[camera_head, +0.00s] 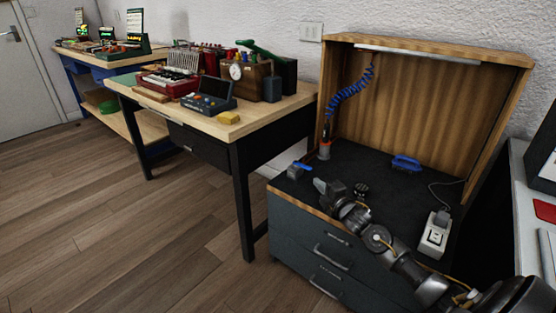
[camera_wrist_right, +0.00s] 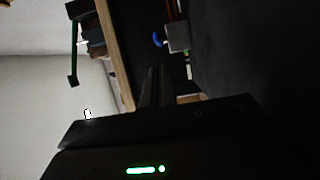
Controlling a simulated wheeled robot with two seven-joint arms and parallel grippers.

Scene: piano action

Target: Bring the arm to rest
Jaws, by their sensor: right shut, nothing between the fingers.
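My right arm reaches in from the lower right over the front of the dark bench top (camera_head: 380,180). Its gripper (camera_head: 320,186) points left above the bench's front-left part, with its fingers together and empty. In the right wrist view the dark fingers (camera_wrist_right: 155,85) also lie close together with nothing between them. A small grey and blue device (camera_head: 298,170) sits just beyond the fingertips at the bench's left edge; it also shows in the wrist view (camera_wrist_right: 178,36). My left gripper is not in view.
A wooden hood (camera_head: 420,110) backs the bench, with a coiled blue hose (camera_head: 350,86) inside. A blue-handled brush (camera_head: 406,163), a round dark item (camera_head: 361,189) and a white unit (camera_head: 435,236) stand on the bench. A wooden table (camera_head: 250,117) with instruments stands left.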

